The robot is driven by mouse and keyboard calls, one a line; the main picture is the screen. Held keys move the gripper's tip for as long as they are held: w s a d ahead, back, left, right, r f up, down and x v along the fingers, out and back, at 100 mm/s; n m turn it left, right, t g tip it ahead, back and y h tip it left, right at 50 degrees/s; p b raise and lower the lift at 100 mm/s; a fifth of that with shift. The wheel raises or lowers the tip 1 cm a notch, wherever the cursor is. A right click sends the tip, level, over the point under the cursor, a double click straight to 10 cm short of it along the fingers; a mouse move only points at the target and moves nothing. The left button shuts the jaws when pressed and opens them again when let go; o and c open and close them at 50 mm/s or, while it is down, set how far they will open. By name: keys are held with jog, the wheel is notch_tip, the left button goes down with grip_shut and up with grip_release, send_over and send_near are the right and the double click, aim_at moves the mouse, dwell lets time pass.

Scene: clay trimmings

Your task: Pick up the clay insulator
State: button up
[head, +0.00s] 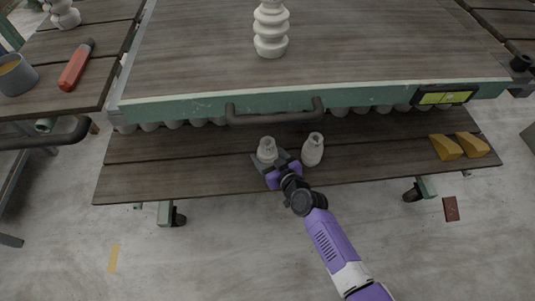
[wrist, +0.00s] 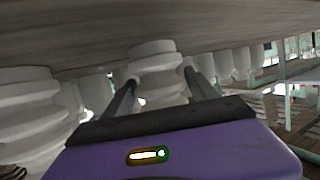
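A short white ribbed clay insulator (head: 267,147) stands upright on the lower wooden shelf, at the front of the cart. In the wrist view, a white ribbed insulator (wrist: 157,72) is between the two dark fingers of my gripper (wrist: 160,82). The fingers are spread, one on each side of it; I cannot tell whether they touch it. In the head view my gripper (head: 268,162) is low at this insulator and hides its base. A taller one (head: 270,30) stands on the upper top.
The green-edged upper top (head: 380,45) with its dark handle (head: 275,116) overhangs the shelf (head: 390,155) close above. Several white pieces (head: 175,124) line the shelf's back. Yellow wedges (head: 446,147) lie at right. The left table holds a mug (head: 15,75) and a red tool (head: 75,68).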

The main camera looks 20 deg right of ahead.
grip_shut()
jog(key=shift+r, duration=0.1)
